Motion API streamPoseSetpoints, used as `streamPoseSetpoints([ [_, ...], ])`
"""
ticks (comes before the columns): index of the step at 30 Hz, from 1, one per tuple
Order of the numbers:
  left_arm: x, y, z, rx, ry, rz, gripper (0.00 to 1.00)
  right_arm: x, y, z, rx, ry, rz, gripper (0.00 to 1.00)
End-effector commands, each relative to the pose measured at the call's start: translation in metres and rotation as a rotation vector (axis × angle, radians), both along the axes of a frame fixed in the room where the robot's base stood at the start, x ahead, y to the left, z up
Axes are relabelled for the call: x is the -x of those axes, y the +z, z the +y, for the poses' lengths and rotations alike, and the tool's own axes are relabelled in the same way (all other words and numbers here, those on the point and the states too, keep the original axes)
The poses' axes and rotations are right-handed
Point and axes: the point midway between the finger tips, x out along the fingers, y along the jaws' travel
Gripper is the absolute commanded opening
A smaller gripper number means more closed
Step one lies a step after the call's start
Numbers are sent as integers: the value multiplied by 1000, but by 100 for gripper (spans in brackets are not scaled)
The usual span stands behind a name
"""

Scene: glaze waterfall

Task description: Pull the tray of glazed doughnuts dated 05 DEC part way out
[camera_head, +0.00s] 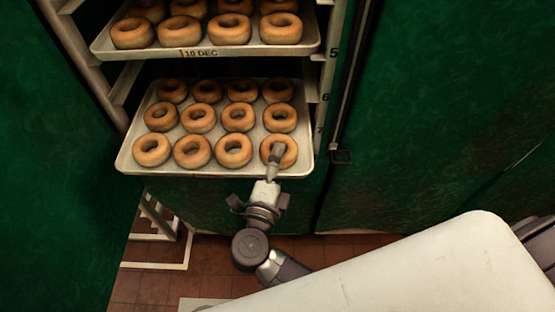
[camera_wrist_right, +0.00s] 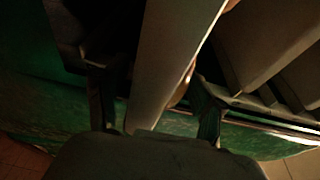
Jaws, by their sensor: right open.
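A metal tray (camera_head: 205,172) with rows of golden-brown doughnuts (camera_head: 198,118) sits in the rack, its front jutting out beyond the upper tray. I see no readable date on its front edge. My right gripper (camera_head: 277,155) is at the right part of this tray's front edge, one finger showing above a doughnut. In the right wrist view the right gripper (camera_wrist_right: 152,82) is open, its two dark fingers on either side of a pale strip (camera_wrist_right: 172,55), likely the tray's rim, with gaps. My left gripper is not in view.
An upper tray (camera_head: 200,52) of doughnuts labelled 10 DEC sits above in the rack. Its rail (camera_head: 325,90) bears numbers. Green covers (camera_head: 440,110) hang on both sides. A white metal frame (camera_head: 160,235) stands low on the tiled floor (camera_head: 350,245).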

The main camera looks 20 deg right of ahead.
Motion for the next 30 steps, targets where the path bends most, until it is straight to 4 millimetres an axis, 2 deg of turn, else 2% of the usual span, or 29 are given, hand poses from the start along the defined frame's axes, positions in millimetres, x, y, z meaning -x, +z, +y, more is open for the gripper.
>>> streamPoseSetpoints([
  [9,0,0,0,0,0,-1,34,0,0,0,1,0,0,79],
  [13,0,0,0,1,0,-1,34,7,-1,5,0,1,2,79],
  [17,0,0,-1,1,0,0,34,25,-1,16,-2,0,5,79],
  [24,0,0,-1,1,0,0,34,68,-1,44,-1,0,5,79],
  [30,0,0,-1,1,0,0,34,93,0,61,1,0,3,79],
])
